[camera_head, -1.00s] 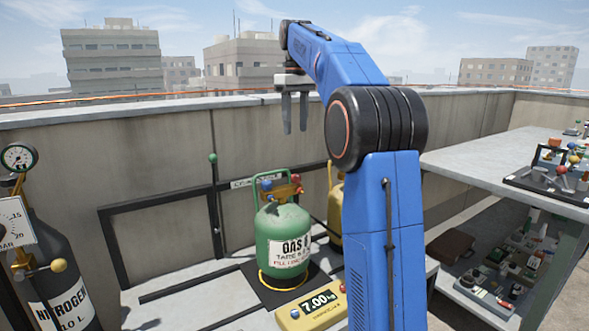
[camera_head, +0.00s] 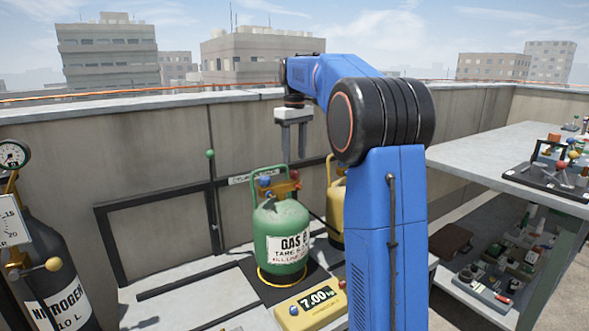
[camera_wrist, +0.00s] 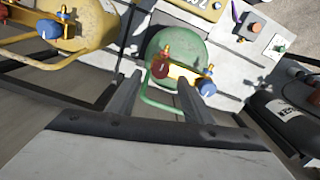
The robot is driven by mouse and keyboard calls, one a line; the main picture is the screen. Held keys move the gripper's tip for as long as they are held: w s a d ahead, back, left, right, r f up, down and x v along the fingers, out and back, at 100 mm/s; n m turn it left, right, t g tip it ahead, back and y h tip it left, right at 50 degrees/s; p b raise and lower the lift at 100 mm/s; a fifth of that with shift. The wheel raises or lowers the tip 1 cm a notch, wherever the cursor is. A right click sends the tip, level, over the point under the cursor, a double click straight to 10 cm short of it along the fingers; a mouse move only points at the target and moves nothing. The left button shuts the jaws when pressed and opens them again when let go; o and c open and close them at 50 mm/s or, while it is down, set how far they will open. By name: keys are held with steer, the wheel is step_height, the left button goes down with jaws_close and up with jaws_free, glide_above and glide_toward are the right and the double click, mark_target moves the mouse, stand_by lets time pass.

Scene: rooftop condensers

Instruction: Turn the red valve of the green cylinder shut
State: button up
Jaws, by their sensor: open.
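The green cylinder (camera_head: 281,236) stands upright on a dark pad in the head view, labelled GAS. Its blue knob and red valve (camera_head: 295,176) sit at the top within the green handle. In the wrist view the green cylinder (camera_wrist: 180,50) lies beyond the fingers, with its red valve (camera_wrist: 160,68) toward the left finger and its blue knob (camera_wrist: 208,88) by the right finger. My gripper (camera_head: 294,158) points down, open and empty, above the cylinder's top. The wrist view shows my gripper (camera_wrist: 158,88) with its fingers apart; whether they touch anything is unclear.
A yellow cylinder (camera_head: 336,212) stands close behind, partly hidden by my arm. A yellow scale display (camera_head: 312,303) reads 7.00 in front. A dark nitrogen cylinder (camera_head: 58,270) with gauges stands at left. A grey bench (camera_head: 500,165) with tools is at right.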

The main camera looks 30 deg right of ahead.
mark_target(295, 171)
steer(key=shift+f, duration=2.85)
steer(key=c, duration=1.1)
